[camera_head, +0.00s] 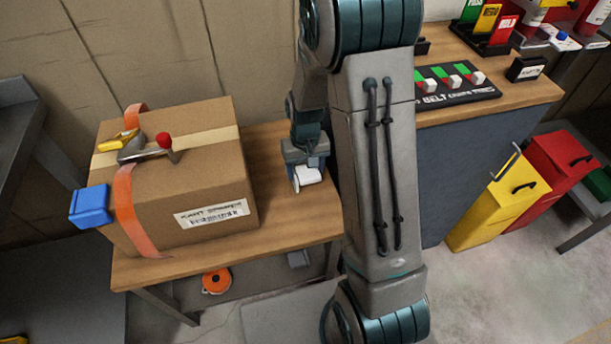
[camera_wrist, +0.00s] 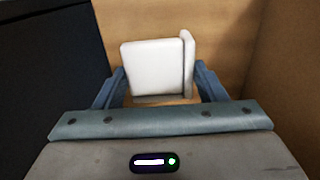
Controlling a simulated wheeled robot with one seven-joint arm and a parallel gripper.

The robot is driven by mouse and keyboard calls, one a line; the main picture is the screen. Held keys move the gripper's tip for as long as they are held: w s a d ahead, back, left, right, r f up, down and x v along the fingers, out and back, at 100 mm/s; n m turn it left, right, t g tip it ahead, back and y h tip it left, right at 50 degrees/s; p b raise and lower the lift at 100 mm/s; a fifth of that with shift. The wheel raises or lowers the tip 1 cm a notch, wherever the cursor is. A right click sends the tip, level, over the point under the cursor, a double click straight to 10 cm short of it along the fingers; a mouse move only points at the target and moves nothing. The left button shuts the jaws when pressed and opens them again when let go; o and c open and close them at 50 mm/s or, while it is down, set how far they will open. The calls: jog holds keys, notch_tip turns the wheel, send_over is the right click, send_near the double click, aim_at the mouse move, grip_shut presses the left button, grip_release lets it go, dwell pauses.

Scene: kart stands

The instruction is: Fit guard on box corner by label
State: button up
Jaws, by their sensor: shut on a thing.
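A cardboard box (camera_head: 185,190) stands on the wooden table, with an orange strap around its left part. A white label (camera_head: 212,213) is on its front face, toward the right. A blue corner guard (camera_head: 91,206) sits on the box's front left top corner, at the strap. My gripper (camera_head: 305,182) is right of the box, pointing down low over the table. It is shut on a white guard (camera_head: 308,174); in the wrist view the white guard (camera_wrist: 153,66) lies between the blue fingers (camera_wrist: 160,88). The label's nearest top corner is bare.
A strap tensioner with a red knob (camera_head: 163,141) stands on top of the box. The bare wooden table top (camera_head: 290,222) lies around the gripper. An orange strap roll (camera_head: 216,281) is below the table. A black switch board (camera_head: 455,90) lies on the right bench. My arm hides the middle.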

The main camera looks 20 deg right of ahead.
aim_at(305, 171)
jog(key=shift+f, duration=1.75)
jog(key=shift+f+b, duration=0.15)
jog(key=shift+b, duration=0.15)
jog(key=o, duration=1)
jog(key=shift+c, duration=0.2)
